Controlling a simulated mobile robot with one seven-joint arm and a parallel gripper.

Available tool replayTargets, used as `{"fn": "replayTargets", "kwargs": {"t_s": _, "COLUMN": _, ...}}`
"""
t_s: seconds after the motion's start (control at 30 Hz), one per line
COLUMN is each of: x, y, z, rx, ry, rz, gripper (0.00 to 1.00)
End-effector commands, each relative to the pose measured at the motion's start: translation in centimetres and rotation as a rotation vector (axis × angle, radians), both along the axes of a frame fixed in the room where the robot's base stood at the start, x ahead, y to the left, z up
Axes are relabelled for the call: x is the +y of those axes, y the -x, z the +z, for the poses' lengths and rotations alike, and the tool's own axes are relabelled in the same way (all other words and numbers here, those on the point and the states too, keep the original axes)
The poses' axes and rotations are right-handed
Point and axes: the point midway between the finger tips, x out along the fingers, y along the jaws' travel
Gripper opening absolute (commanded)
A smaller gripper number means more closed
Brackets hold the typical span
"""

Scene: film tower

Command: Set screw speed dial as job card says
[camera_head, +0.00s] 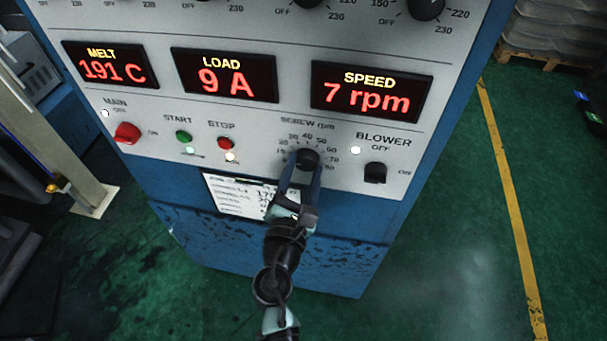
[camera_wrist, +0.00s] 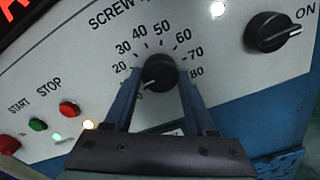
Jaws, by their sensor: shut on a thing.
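The black screw speed dial (camera_head: 308,158) sits on the panel under the label SCREW rpm. My gripper (camera_head: 302,172) is shut on it, with one finger on each side. In the wrist view the dial (camera_wrist: 159,72) has a pale pointer mark toward the low end of its scale, below 20. The scale shows numbers up to 80. The speed display (camera_head: 367,95) reads 7 rpm. The job card (camera_head: 228,195) hangs below the panel, partly hidden by my gripper; its writing is mostly too small to read.
The load display (camera_head: 225,78) reads 9 A and the melt display (camera_head: 103,66) 191 C. Red stop (camera_head: 225,143) and green start (camera_head: 183,137) buttons are left of the dial. The blower switch (camera_head: 375,172) is close on the right. Open green floor lies to the right.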

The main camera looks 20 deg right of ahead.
Motion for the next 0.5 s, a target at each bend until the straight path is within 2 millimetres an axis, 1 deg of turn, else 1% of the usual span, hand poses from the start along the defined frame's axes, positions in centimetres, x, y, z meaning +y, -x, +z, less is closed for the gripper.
{"fn": "replayTargets", "kwargs": {"t_s": 0.03, "x": 0.03, "y": 0.02, "z": -0.33, "rx": -0.027, "ry": -0.037, "rz": 0.0, "gripper": 0.01}}
{"fn": "replayTargets", "kwargs": {"t_s": 0.2, "x": 0.02, "y": 0.02, "z": -0.32, "rx": -0.11, "ry": -0.163, "rz": 0.0, "gripper": 0.01}}
{"fn": "replayTargets", "kwargs": {"t_s": 0.5, "x": 0.02, "y": 0.03, "z": -0.23, "rx": -0.222, "ry": -0.33, "rz": -0.001, "gripper": 0.01}}
